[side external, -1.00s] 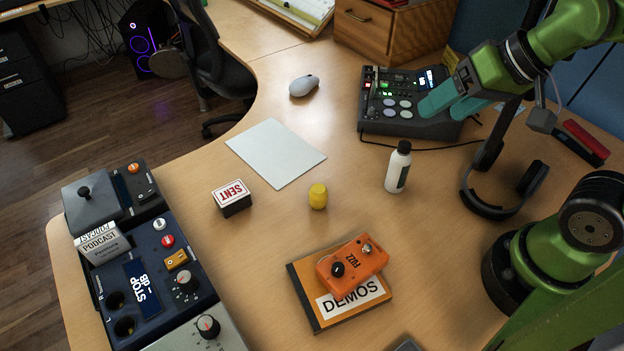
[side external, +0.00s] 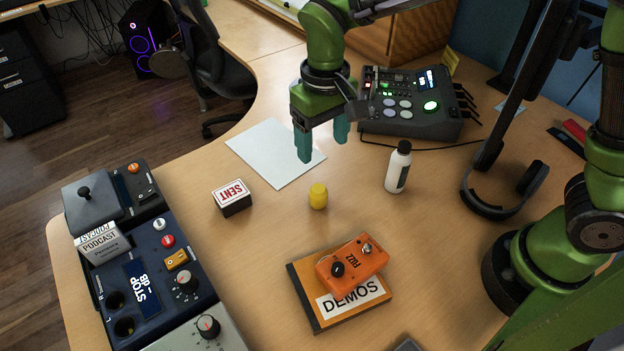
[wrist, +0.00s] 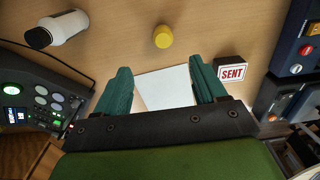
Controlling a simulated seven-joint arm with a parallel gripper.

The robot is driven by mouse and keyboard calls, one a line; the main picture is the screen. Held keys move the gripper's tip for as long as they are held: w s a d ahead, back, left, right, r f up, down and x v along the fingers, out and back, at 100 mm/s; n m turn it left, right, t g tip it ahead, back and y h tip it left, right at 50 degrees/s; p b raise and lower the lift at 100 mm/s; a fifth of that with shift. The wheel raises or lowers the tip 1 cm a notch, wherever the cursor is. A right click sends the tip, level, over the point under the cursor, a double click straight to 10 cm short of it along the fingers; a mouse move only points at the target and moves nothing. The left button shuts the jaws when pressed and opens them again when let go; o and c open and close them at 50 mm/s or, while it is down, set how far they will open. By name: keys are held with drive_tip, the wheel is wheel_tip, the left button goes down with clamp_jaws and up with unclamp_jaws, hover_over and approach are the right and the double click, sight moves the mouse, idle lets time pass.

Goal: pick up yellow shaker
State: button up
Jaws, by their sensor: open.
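The yellow shaker (side external: 318,196) stands upright on the desk, between the SENT box and the white bottle. It also shows in the wrist view (wrist: 163,37), ahead of the fingertips and roughly midway between their lines. My gripper (side external: 322,150) is open and empty, pointing down above the desk, behind the shaker in the side view and apart from it. Its two teal fingers also show in the wrist view (wrist: 158,78), spread wide with the white paper between them.
The white bottle (side external: 398,167) stands right of the shaker; the SENT box (side external: 232,197) lies left. The orange pedal (side external: 352,263) rests on the DEMOS box (side external: 330,312) in front. White paper (side external: 270,150) lies behind, and a mixer (side external: 415,112) sits back right. Desk around the shaker is clear.

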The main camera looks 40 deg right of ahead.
sight(318, 188)
wheel_tip(318, 188, down, 9)
drive_tip(key=shift+r, duration=0.1)
drive_tip(key=shift+w+a+f, duration=0.1)
drive_tip(key=shift+a+f, duration=0.05)
drive_tip(key=shift+f, duration=1.25)
drive_tip(key=shift+w+a+f, duration=0.1)
drive_tip(key=shift+a+f, duration=0.05)
drive_tip(key=shift+f, duration=1.2)
drive_tip(key=shift+c, duration=0.5)
drive_tip(key=c, duration=1)
drive_tip(key=shift+c, duration=0.2)
drive_tip(key=shift+r, duration=0.2)
